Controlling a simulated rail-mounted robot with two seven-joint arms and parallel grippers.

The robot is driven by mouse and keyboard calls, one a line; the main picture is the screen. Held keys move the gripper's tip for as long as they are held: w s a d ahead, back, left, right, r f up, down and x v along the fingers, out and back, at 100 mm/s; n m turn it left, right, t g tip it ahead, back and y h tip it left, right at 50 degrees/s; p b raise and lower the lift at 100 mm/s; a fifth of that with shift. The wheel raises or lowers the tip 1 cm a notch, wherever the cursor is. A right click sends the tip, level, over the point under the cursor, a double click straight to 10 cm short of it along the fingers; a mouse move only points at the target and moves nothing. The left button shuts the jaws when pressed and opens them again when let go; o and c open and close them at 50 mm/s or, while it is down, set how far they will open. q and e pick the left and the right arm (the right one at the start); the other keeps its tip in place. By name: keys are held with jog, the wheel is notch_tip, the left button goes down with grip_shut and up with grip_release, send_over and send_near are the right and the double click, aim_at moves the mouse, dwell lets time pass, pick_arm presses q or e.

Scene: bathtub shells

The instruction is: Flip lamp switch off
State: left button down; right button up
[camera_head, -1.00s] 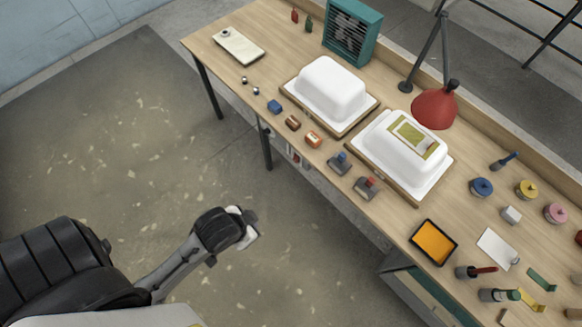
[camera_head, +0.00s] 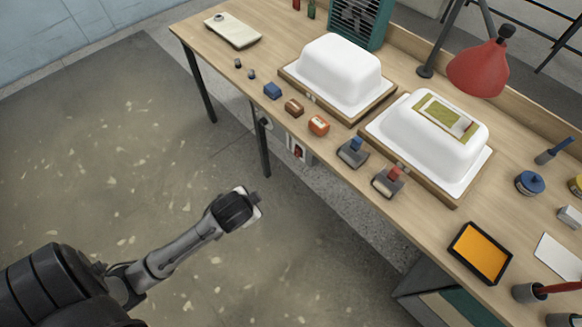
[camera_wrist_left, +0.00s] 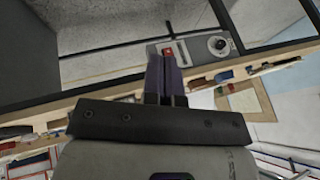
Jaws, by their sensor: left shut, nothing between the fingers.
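A lamp with a red shade (camera_head: 478,70) stands on a dark jointed arm at the back right of the workbench. A small box with a red switch (camera_head: 297,150) hangs under the bench's front edge. In the left wrist view a red rocker-like switch (camera_wrist_left: 168,51) on a grey plate shows just beyond the fingertips; whether it is lit or pressed I cannot tell. My left gripper (camera_head: 254,203) is shut and empty, out in front of the bench and apart from it. Its closed fingers (camera_wrist_left: 161,62) point toward the switch plate. My right gripper is not in view.
The workbench (camera_head: 270,55) carries two white tub shells (camera_head: 340,70) on wooden boards, sanding blocks (camera_head: 318,125), an orange tray (camera_head: 480,252) and a teal fan heater (camera_head: 358,22). A round dial-like fitting (camera_wrist_left: 218,45) sits beside the switch plate. The floor before the bench is clear.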

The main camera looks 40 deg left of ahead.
pick_arm(q)
jog(key=w+a+f+m+t+y+b, duration=0.1)
jog(key=w+a+f+m+t+b, duration=0.25)
jog(key=w+a+f+b, duration=0.35)
jog(key=w+a+f+m+t+b, duration=0.25)
jog(key=w+a+f+m, duration=0.2)
jog(key=a+f, duration=0.6)
jog(key=w+d+r+m+t+h, duration=0.2)
jog(key=d+m+t+h, duration=0.3)
jog(key=d+m+h, duration=0.1)
jog(key=d+m, duration=0.1)
jog(key=m, duration=0.1)
jog(key=shift+w+d+r+m, duration=0.15)
jog(key=shift+d+r+m, duration=0.05)
jog(key=shift+d+m, duration=0.1)
jog(key=shift+a, duration=0.1)
jog(key=b, duration=0.4)
send_near(296, 154)
jog(key=w, duration=0.2)
jog(key=w+f, duration=0.1)
jog(key=w, duration=0.3)
jog(key=shift+w+d+f, duration=0.15)
jog(key=shift+d+f, duration=0.1)
jog(key=shift+f, duration=0.05)
jog(key=shift+w+d, duration=0.1)
jog(key=shift+w, duration=0.4)
